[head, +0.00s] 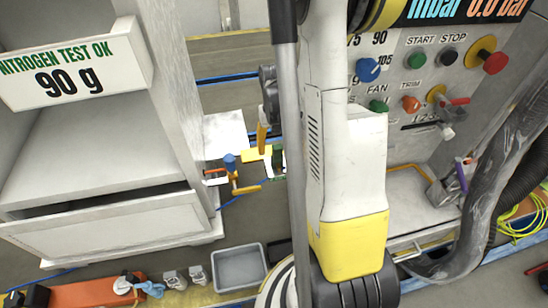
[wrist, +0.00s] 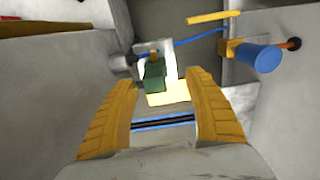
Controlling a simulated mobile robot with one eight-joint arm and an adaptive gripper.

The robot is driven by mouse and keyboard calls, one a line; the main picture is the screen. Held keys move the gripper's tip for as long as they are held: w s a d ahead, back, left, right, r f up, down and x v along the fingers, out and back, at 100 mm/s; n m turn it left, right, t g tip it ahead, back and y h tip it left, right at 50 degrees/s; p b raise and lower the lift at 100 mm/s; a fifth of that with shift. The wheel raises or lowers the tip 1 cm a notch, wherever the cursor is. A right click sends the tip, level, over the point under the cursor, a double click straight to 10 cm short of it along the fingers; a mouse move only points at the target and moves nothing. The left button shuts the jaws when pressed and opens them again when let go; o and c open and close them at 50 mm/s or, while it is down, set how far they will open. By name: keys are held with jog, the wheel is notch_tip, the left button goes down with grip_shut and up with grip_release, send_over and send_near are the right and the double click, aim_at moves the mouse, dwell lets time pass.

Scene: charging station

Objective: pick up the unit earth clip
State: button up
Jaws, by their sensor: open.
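A dark green block, which looks like the unit earth clip (wrist: 152,75), shows in the wrist view just ahead of and between my fingertips, left of centre. A bright yellow piece (wrist: 168,93) lies right beside it. In the head view the green part (head: 278,158) shows beside the yellow piece (head: 255,154), partly hidden by my arm. My gripper (wrist: 163,82) is open, with its two orange fingers spread on either side and nothing held. In the head view only part of my gripper (head: 262,146) shows. I cannot tell whether a finger touches the clip.
A blue-handled valve (wrist: 258,56) stands close to the right of my gripper in the wrist view, and also shows in the head view (head: 230,163). A white cabinet (head: 110,215) stands left. A control panel (head: 440,80) with knobs stands right. A grey tray (head: 240,287) lies below.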

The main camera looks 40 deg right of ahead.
aim_at(277, 157)
jog(key=f+b, duration=0.1)
jog(key=f, duration=0.1)
jog(key=f+b, duration=0.1)
jog(key=f, duration=0.1)
jog(key=f+b, duration=0.1)
jog(key=f, duration=0.1)
jog(key=shift+s+d, duration=0.2)
jog(key=shift+d, duration=0.1)
jog(key=shift+r, duration=0.15)
jog(key=c, duration=1.3)
